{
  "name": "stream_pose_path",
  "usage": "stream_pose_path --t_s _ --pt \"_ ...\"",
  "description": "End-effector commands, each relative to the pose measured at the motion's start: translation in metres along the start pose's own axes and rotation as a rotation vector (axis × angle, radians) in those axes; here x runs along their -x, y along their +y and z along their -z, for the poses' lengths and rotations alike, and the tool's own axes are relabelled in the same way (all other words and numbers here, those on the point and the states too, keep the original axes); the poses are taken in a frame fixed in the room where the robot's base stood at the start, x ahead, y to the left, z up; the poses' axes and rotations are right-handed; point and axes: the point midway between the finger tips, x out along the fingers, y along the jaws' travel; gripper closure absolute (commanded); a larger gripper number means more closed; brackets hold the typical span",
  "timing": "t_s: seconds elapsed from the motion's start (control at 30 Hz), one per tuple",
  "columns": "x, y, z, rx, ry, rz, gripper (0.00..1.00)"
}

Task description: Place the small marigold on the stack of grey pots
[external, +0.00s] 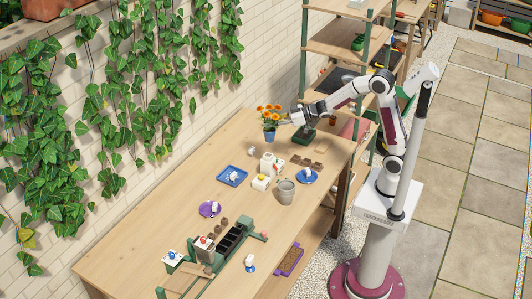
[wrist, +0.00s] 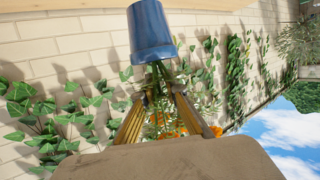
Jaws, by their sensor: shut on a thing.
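The small marigold (external: 269,111), orange flowers in a blue pot (external: 270,135), is at the far end of the table, upright in the external view. My gripper (external: 285,119) comes at it from the right and is shut on its stems and leaves above the pot. In the wrist view my gripper's fingers (wrist: 162,98) close around the greenery; the blue pot (wrist: 151,32) appears upside down, with the orange flowers partly hidden. The stack of grey pots (external: 286,193) stands mid-table, nearer the camera than the marigold. The gap under the blue pot is hard to judge.
A green-framed rack (external: 216,262) is in front. The ivy-covered wall (external: 150,130) runs behind the table.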

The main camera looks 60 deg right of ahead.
Motion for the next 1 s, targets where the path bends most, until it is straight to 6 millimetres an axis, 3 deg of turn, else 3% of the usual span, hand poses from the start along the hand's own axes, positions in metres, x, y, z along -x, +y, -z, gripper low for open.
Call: stream_pose_path --t_s 0.2,0.5,0.7,1.0 --pt "0.002 -0.040 0.011 0.043 0.004 0.130 1.00" --pt "0.016 -0.107 0.011 0.112 0.002 0.359 1.00" --pt "0.037 -0.157 -0.004 0.171 0.001 0.556 1.00" --pt "0.065 -0.195 -0.036 0.225 0.003 0.730 1.00"
